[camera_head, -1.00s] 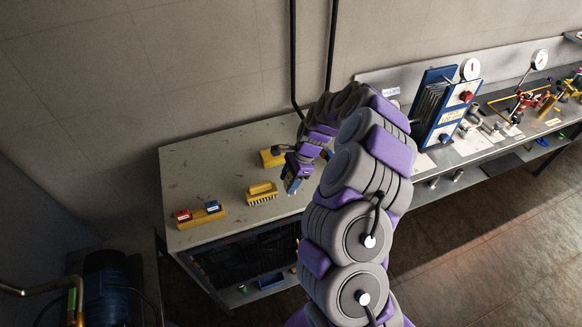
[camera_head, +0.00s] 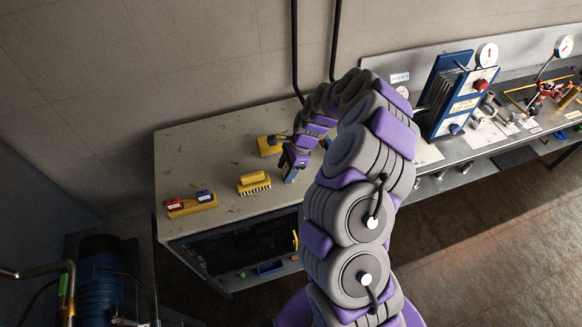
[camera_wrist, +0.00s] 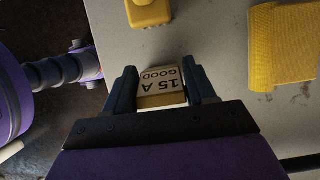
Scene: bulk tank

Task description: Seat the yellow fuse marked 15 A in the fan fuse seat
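The yellow fuse (camera_wrist: 162,86) sits between the two dark fingers of my gripper (camera_wrist: 162,92) in the wrist view. Its pale label reads "15 A GOOD", upside down in the picture. Both fingers appear to touch its sides. In the head view my gripper (camera_head: 289,177) is low over the grey bench, just right of a yellow brush (camera_head: 254,182). The fuse cannot be made out there. I cannot identify the fan fuse seat in either view.
A yellow holder (camera_head: 192,208) with red and blue pieces stands at the bench's left. A yellow block (camera_head: 270,146) lies behind the brush. A blue panel unit (camera_head: 446,95) stands on the right-hand bench. Bare bench top (camera_head: 220,155) lies between the holder and the block.

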